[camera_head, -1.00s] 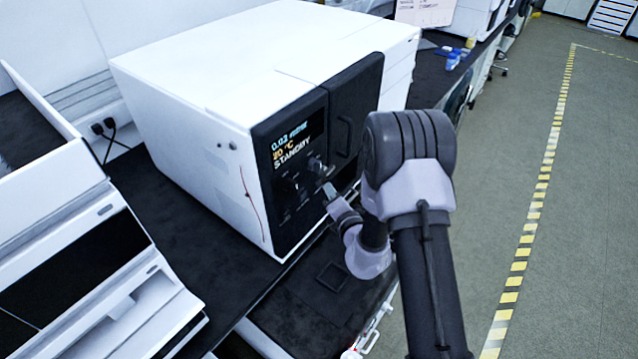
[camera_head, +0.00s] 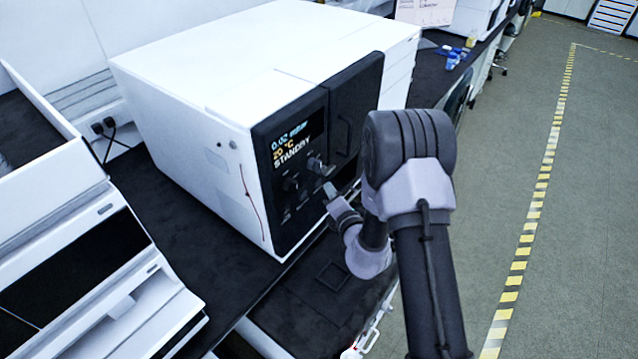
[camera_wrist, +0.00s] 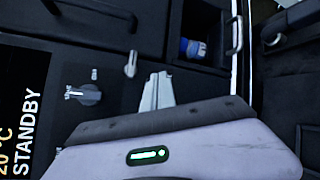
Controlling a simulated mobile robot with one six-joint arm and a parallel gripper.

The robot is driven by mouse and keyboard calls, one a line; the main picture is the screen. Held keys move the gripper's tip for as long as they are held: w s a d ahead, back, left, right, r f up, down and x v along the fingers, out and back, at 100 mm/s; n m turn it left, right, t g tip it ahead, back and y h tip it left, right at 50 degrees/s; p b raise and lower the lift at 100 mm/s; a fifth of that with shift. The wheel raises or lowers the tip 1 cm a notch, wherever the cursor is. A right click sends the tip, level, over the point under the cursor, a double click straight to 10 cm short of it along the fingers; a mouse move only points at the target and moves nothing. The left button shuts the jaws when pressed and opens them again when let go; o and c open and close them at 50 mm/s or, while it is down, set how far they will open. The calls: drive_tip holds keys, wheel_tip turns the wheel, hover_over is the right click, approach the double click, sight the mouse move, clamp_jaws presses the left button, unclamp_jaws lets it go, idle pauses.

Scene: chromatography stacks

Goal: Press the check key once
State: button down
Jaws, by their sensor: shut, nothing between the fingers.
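The white instrument (camera_head: 190,130) has a black front panel with a lit display (camera_head: 295,138) reading STANDBY; the display is cut off at the left of the wrist view (camera_wrist: 22,120). A round knob (camera_wrist: 85,94) and a small pale lever-like part (camera_wrist: 131,63) sit on the panel in the wrist view. My gripper (camera_head: 329,188) is shut and empty, its tips close to the lower right of the panel. In the wrist view the fingers (camera_wrist: 158,80) point at the dark panel; contact cannot be told. I cannot make out which part is the check key; the fingers may hide it.
A dark door with a handle (camera_head: 342,135) is right of the display. An open recess holds a blue-capped bottle (camera_wrist: 193,48) in the wrist view. Another white instrument (camera_head: 60,190) stands at the left. Open floor (camera_head: 500,180) lies to the right.

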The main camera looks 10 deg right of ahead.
drive_tip(key=shift+w+a, duration=0.1)
drive_tip(key=shift+a, duration=0.05)
idle(0.7)
drive_tip(key=shift+w+a, duration=0.15)
drive_tip(key=shift+w, duration=0.05)
drive_tip(key=shift+w+a+p, duration=0.25)
drive_tip(key=shift+p, duration=0.15)
idle(0.6)
drive_tip(key=shift+s+d, duration=0.5)
drive_tip(key=shift+s, duration=0.05)
drive_tip(key=s+d+b, duration=0.1)
drive_tip(key=s+d, duration=0.2)
drive_tip(key=shift+s+d, duration=0.3)
idle(0.4)
idle(0.6)
